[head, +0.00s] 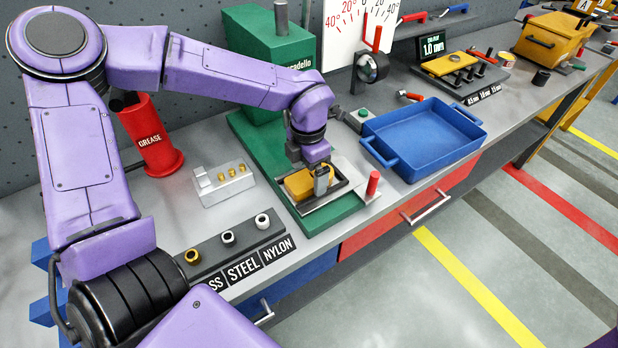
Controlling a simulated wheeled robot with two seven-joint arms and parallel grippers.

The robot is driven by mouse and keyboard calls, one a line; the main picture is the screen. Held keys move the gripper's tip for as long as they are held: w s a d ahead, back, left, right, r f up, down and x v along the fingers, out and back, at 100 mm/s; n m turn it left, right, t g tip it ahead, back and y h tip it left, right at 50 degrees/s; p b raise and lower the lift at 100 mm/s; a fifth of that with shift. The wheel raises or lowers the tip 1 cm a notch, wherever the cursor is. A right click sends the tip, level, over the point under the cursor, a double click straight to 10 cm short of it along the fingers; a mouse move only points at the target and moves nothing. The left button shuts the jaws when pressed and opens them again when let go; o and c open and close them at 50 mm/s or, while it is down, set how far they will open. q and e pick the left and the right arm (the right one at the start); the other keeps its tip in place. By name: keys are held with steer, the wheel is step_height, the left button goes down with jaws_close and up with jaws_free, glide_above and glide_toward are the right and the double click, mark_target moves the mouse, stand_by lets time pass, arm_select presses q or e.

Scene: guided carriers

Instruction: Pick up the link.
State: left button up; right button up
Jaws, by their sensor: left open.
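An orange-yellow piece, which appears to be the link (296,186), lies in a dark-framed fixture (325,203) on the green press base (338,222). My left gripper (319,183) points down at this piece from above. Its jaws are open, and one grey finger shows in front of the piece's right part. The wrist and finger hide part of the piece, and the other finger is not clear. I cannot tell whether the fingers touch the piece. My right gripper is out of view.
A grey block with brass pins (223,185) and a rack of brass, steel and nylon bushings (228,252) stand left. The red grease can (155,140) is behind them. A red-topped post (372,186) and an empty blue tray (425,137) stand right.

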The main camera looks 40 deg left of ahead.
arm_select(q)
steer(key=shift+s+f, duration=0.1)
steer(key=shift+f, duration=0.25)
steer(key=c, duration=1.4)
jaws_close()
steer(key=shift+r, duration=0.1)
